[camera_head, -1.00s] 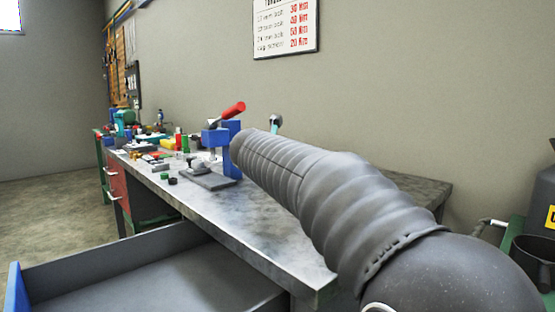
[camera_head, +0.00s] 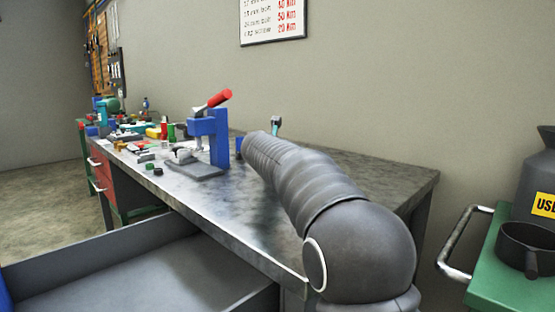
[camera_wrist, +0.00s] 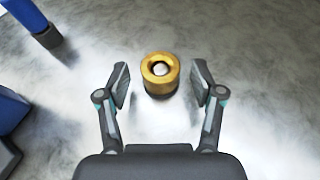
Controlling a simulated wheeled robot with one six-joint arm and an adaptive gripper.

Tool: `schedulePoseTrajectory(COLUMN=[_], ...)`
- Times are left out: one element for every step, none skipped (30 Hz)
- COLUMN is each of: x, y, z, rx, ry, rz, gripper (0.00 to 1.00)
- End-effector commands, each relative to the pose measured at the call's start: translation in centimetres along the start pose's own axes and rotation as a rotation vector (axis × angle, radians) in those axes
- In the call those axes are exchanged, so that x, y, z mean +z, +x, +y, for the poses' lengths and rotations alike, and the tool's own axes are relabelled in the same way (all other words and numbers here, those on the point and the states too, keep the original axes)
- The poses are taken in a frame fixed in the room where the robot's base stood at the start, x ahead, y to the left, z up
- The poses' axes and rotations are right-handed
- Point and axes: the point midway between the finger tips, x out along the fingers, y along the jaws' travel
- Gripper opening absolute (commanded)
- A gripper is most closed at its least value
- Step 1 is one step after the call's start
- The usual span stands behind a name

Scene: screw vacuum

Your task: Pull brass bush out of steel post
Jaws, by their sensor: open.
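The brass bush (camera_wrist: 160,87) stands upright in the wrist view as a thick gold ring. The rounded grey top of the steel post (camera_wrist: 161,69) shows inside its hole; the rest of the post is hidden. My gripper (camera_wrist: 161,84) is open, one finger on each side of the bush, with clear gaps between pads and bush. In the head view my own dark sleeved arm hides the gripper, and I cannot make out the bush or post there.
A blue press (camera_head: 216,145) with a red handle (camera_head: 220,97) stands on the metal workbench (camera_head: 350,183). Blue parts (camera_wrist: 14,108) lie left in the wrist view. An open grey drawer (camera_head: 150,275) juts out at the front. A green cart (camera_head: 500,270) stands at the right.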

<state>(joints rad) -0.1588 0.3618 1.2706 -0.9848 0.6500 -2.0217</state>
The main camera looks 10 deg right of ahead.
Motion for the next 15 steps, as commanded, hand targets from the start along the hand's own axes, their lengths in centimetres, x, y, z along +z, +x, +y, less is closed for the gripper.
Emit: schedulePoseTrajectory(x=[0.04, 0.03, 0.01, 0.01, 0.01, 0.02, 0.02, 0.03, 0.03, 0.03, 0.03, 0.02, 0.02, 0.02, 0.02], y=[0.51, 0.74, 0.97, 1.1, 1.2, 1.29, 1.33, 1.36, 1.38, 1.39, 1.39, 1.38, 1.38, 1.38, 1.37], z=[-0.05, -0.05, -0.05, -0.06, -0.06, -0.05, -0.05, -0.04, -0.04, -0.04, -0.04, -0.03, -0.03, -0.03, -0.03], rx=[-0.001, -0.001, -0.001, -0.001, -0.001, -0.001, -0.001, -0.001, -0.001, 0.0, 0.0, 0.0, 0.0, 0.0, 0.0], ry=[0.001, 0.001, 0.0, 0.0, 0.001, 0.001, 0.001, 0.001, 0.001, 0.001, 0.001, 0.001, 0.001, 0.001, 0.001], rz=[0.0, 0.0, 0.0, 0.0, 0.0, 0.0, 0.0, 0.0, -0.001, -0.001, -0.001, -0.001, 0.0, 0.0, 0.0], gripper=[0.67, 0.67, 0.67, 0.67, 0.67, 0.67, 0.67, 0.67, 0.67, 0.67, 0.67, 0.67, 0.67, 0.67, 0.62])
